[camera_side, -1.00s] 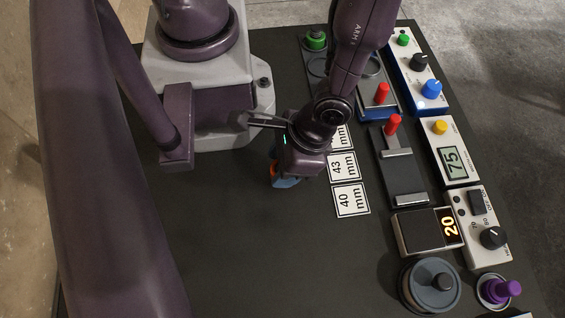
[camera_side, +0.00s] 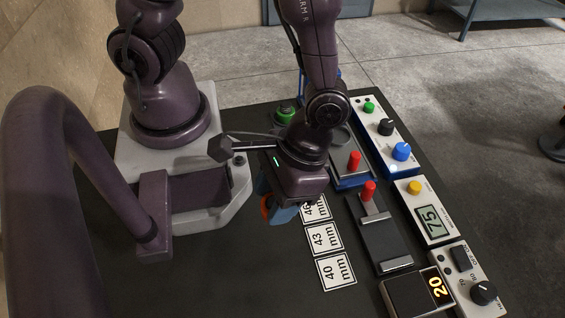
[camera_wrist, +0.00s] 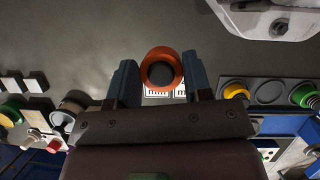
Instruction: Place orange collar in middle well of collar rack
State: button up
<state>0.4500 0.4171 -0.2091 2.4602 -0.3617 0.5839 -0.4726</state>
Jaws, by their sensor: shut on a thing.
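My gripper (camera_wrist: 162,84) is shut on the orange collar (camera_wrist: 161,54), which sits between its two blue-grey fingers in the wrist view. In the side view the collar (camera_side: 266,206) shows as an orange edge, mostly hidden by a finger. My gripper (camera_side: 276,212) points down beside the 46 mm card, over the dark bench. The collar rack (camera_wrist: 287,82) appears at the right of the wrist view: a yellow-orange piece is in its left well, a green piece in its right well, and the middle well (camera_wrist: 270,92) looks empty. My arm partly hides the rack in the side view.
Size cards, including the 43 mm card (camera_side: 324,239), lie right of my gripper. Beyond them stand a clamp-like fixture (camera_side: 385,240) with a red handle and a scale (camera_side: 418,294) reading 20. Control boxes line the right edge. The bench left of the cards is clear.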

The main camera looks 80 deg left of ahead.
aim_at(277, 125)
jog(key=w+a+f+n+t+h, duration=0.1)
jog(key=w+a+n, duration=0.2)
jog(key=a+n, duration=0.2)
jog(key=w+a+f+n+t+h, duration=0.1)
jog(key=a+n, duration=0.4)
jog(key=a, duration=0.5)
jog(key=w+a+f+n+t+h, duration=0.1)
jog(key=w+a+f+n+t, duration=0.1)
jog(key=w+a+n, duration=0.3)
jog(key=shift+w+a+f+n+t+h, duration=0.1)
jog(key=shift+a+n+t+h, duration=0.15)
jog(key=shift+a, duration=0.35)
jog(key=shift+w+a+f+n+t+h, duration=0.15)
jog(key=shift+a+n, duration=0.2)
jog(key=shift+a, duration=0.25)
jog(key=shift+s+f, duration=0.1)
jog(key=shift+f, duration=2.25)
jog(key=o, duration=1.1)
jog(key=shift+f, duration=0.15)
jog(key=shift+o, duration=0.2)
